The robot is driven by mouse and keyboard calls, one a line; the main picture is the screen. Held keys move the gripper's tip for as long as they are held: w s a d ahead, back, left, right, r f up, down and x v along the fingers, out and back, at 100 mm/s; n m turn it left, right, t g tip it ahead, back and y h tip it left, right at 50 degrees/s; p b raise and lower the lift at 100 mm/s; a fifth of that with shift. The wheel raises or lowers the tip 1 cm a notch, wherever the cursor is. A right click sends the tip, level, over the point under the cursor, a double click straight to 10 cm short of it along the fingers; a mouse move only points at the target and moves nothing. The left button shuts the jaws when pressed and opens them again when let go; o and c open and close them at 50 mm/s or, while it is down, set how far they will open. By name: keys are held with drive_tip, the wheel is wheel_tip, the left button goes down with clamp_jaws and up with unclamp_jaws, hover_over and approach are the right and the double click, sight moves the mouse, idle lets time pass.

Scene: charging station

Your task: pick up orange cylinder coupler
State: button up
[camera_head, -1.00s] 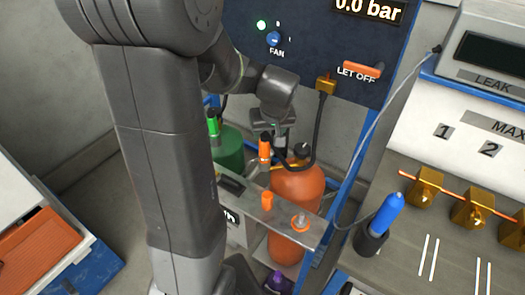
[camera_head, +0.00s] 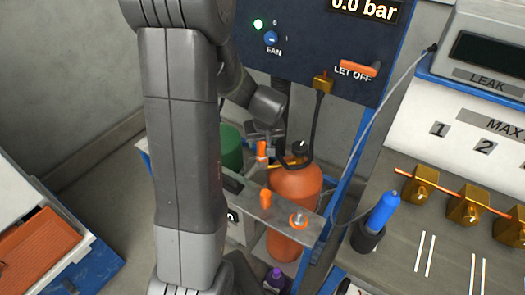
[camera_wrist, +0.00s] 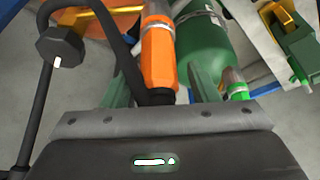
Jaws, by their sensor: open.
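The orange cylinder coupler (camera_head: 262,150) is a small upright orange sleeve above the orange gas cylinder's left side in the head view. In the wrist view the coupler (camera_wrist: 158,58) has a metal end at its top and lies between the two finger lines. My gripper (camera_head: 264,135) is at the coupler in the head view. In the wrist view my gripper (camera_wrist: 163,88) is open, with one finger on each side of the coupler. I cannot tell whether a finger touches it. The orange gas cylinder (camera_head: 296,187) stands just behind the metal shelf.
A green cylinder (camera_head: 231,148) stands left of the orange one, partly behind my arm; its green coupler (camera_wrist: 237,88) is close to the right finger. A black hose (camera_head: 311,125) hangs close by on the right. An orange peg (camera_head: 265,199) stands on the metal shelf (camera_head: 283,214).

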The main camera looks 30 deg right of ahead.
clamp_jaws()
drive_tip(key=shift+r, duration=0.1)
wheel_tip(320, 180, up, 10)
drive_tip(key=shift+f, duration=0.1)
idle(0.4)
